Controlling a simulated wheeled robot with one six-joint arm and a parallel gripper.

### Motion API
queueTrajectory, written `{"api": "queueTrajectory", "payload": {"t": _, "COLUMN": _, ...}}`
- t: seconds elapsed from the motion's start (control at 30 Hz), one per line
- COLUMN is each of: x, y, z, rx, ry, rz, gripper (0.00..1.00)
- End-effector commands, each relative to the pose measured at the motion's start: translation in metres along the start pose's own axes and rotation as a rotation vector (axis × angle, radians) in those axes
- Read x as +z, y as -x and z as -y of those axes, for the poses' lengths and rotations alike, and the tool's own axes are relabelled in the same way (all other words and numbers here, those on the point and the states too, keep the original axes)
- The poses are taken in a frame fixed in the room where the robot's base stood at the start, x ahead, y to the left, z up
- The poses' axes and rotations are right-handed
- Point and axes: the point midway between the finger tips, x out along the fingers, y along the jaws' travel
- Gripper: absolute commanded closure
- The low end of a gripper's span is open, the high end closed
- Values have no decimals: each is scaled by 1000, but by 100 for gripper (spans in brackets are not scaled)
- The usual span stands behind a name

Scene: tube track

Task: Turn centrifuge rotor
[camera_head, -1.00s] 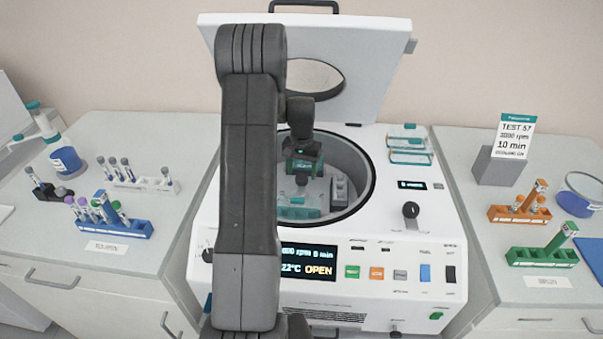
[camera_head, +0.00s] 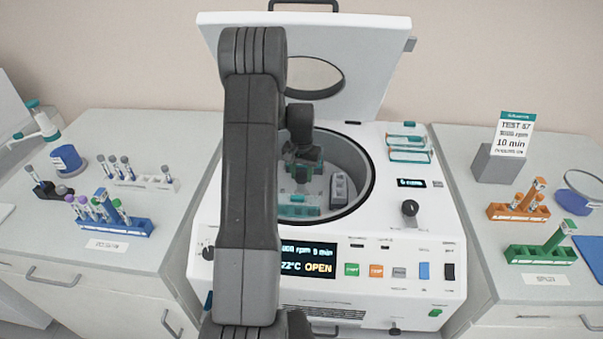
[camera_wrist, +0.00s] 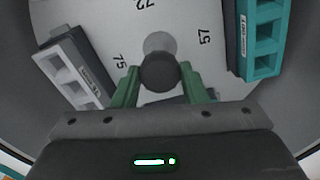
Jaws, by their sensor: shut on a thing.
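The centrifuge (camera_head: 390,232) stands open with its lid (camera_head: 365,60) raised. The rotor (camera_wrist: 187,25) lies inside the round bowl, with numbers 75, 72 and 57 on its plate. It carries a grey bucket (camera_head: 340,190) and a teal bucket (camera_head: 298,212); in the wrist view the grey bucket (camera_wrist: 75,72) is at left and a teal bucket (camera_wrist: 264,40) at right. My gripper (camera_wrist: 158,74) reaches down into the bowl, its green fingers shut on the dark round knob (camera_wrist: 158,72) at the rotor's middle. My arm hides part of the bowl.
The bowl rim (camera_head: 366,190) surrounds my gripper closely. The left bench holds a blue tube rack (camera_head: 125,226) and a white rack (camera_head: 145,183). The right bench holds an orange rack (camera_head: 515,212), a green rack (camera_head: 540,255) and a sign (camera_head: 514,135). Teal-trimmed buckets (camera_head: 408,155) lie on the centrifuge's top.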

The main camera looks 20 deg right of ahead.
Motion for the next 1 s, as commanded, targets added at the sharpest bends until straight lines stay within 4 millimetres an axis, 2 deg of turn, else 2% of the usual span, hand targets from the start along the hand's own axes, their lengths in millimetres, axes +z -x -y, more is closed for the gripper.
{"api": "queueTrajectory", "payload": {"t": 0.37, "x": 0, "y": -2, "z": 0, "rx": 0, "ry": 150, "rz": -1, "gripper": 100}}
{"api": "queueTrajectory", "payload": {"t": 1.0, "x": 0, "y": -1, "z": 0, "rx": 0, "ry": 741, "rz": -2, "gripper": 100}}
